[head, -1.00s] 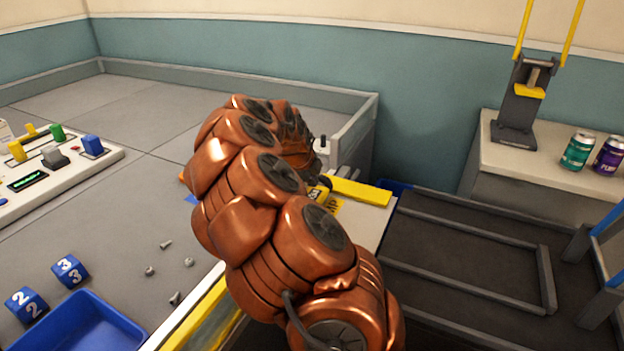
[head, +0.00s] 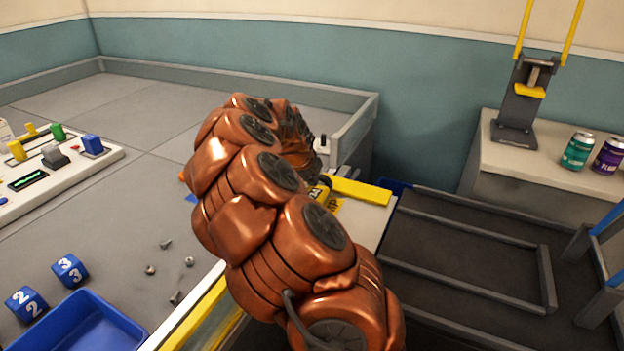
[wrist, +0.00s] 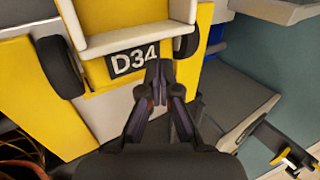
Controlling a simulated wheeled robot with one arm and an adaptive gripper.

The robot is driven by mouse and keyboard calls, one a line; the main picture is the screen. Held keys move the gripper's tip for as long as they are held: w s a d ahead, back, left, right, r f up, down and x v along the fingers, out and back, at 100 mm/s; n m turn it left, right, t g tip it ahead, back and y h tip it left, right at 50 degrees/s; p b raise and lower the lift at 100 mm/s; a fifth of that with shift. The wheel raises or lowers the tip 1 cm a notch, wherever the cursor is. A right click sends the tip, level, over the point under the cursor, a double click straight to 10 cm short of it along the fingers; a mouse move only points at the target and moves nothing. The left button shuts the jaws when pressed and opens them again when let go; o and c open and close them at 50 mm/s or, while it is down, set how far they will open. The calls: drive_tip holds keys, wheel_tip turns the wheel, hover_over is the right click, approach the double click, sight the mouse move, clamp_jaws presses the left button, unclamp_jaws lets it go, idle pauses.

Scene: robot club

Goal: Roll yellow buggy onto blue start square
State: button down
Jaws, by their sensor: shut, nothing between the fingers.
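The yellow buggy (wrist: 104,72) fills the upper left of the wrist view, with black wheels at its sides, a pale bar across it and a dark plate marked D34 (wrist: 132,60). In the head view only a small yellow and black part (head: 319,193) shows beside my arm, perhaps the buggy. My gripper (wrist: 159,82) is shut and empty, its fingertips at the plate's lower right edge; I cannot tell whether they touch. My arm hides the gripper in the head view. A small blue patch (head: 191,199) shows left of my arm; I cannot tell whether it is the start square.
A blue tray (head: 92,325), numbered blue cubes (head: 69,270) and several screws lie on the grey table at lower left. A control panel (head: 60,165) stands behind them. A low grey wall (head: 355,135) edges the table. Cans (head: 577,151) stand on the right counter.

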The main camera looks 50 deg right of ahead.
sight(314, 192)
drive_tip(key=shift+f, duration=1.6)
drive_tip(key=shift+w, duration=0.1)
drive_tip(key=shift+w+a+p, duration=0.3)
drive_tip(key=shift+w+p, duration=0.35)
drive_tip(key=shift+w, duration=0.25)
drive_tip(key=shift+w+a+p, duration=0.25)
drive_tip(key=shift+w+p, duration=0.35)
drive_tip(key=shift+w, duration=0.25)
drive_tip(key=shift+w+a+f+p, duration=0.15)
drive_tip(key=shift+w+a+p, duration=0.1)
drive_tip(key=shift+w, duration=0.55)
drive_tip(key=shift+w+a+f+p, duration=0.1)
drive_tip(key=shift+w+a+p, duration=0.1)
drive_tip(key=shift+w, duration=0.6)
drive_tip(key=shift+w, duration=0.15)
